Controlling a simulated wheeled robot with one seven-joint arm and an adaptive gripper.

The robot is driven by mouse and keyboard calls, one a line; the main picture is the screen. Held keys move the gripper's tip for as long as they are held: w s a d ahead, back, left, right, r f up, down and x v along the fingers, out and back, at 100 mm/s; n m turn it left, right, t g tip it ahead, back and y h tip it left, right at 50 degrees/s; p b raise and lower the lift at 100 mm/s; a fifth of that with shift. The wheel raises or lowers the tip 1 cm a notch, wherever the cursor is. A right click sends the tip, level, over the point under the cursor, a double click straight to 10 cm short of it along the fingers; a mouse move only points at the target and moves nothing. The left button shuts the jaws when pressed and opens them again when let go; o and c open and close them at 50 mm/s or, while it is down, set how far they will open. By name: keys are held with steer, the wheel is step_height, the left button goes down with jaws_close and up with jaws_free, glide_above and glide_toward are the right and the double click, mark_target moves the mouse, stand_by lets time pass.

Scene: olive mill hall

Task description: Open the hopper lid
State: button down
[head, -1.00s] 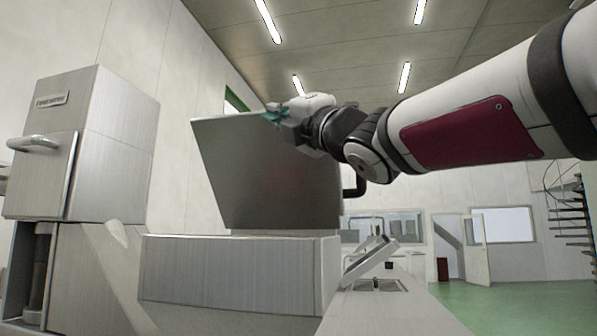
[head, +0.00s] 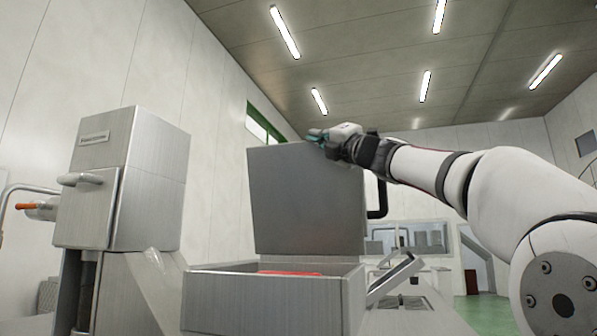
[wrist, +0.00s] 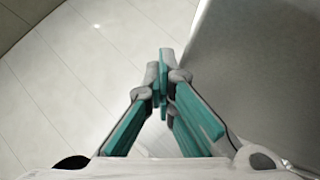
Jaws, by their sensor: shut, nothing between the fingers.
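The hopper lid (head: 305,200) is a flat grey metal panel. In the head view it stands raised, close to upright, at the back of the open metal hopper (head: 245,312). Something red (head: 290,273) shows inside the hopper, just over its front wall. My gripper (head: 316,135) is at the lid's top edge, near the middle to right of it. In the wrist view my gripper (wrist: 162,75) has its teal fingers together with nothing between them, and the lid (wrist: 265,70) fills the right side, close beside the fingers. Whether they touch it is unclear.
A tall metal machine (head: 130,180) with a handle stands left of the hopper. A tilted panel (head: 395,277) stands right of the hopper. A dark bent pipe (head: 377,200) shows beside the lid's right edge. Green floor (head: 475,308) is open at the back right.

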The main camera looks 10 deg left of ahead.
steer(key=shift+w+d+r, duration=0.15)
steer(key=shift+w, duration=0.5)
